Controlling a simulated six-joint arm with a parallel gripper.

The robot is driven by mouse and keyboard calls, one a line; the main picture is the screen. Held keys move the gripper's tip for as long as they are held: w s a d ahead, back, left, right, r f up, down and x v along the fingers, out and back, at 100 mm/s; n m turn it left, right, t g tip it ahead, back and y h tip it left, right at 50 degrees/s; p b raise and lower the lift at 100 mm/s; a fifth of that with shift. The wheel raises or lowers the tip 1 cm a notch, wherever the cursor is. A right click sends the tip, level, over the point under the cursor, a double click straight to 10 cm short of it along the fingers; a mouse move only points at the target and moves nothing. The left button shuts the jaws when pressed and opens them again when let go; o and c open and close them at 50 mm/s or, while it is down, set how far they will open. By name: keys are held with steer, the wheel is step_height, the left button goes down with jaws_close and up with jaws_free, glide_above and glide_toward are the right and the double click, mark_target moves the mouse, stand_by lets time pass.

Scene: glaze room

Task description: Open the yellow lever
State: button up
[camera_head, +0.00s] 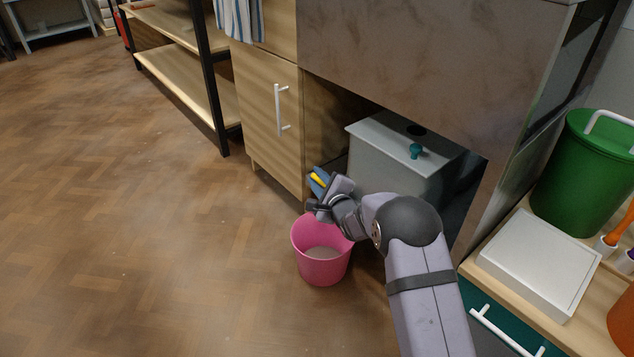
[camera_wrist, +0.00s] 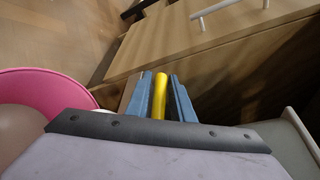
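The yellow lever (camera_wrist: 159,96) is a slim bar that shows between the two blue fingers of my gripper (camera_wrist: 161,82) in the wrist view. A small part of the lever (camera_head: 319,179) also shows at my gripper (camera_head: 319,182) in the head view, low in front of the cabinet opening. The fingers stand apart, one on each side of the lever and close to it. I cannot tell if they press on it. The lever's base and what it is fixed to are hidden.
A pink bucket (camera_head: 321,265) stands on the floor just below my gripper. A wooden cabinet door (camera_head: 268,118) with a white handle is behind it. A grey box (camera_head: 395,160) with a teal knob sits in the opening. The floor at left is clear.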

steer(key=shift+w, duration=0.1)
jaws_close()
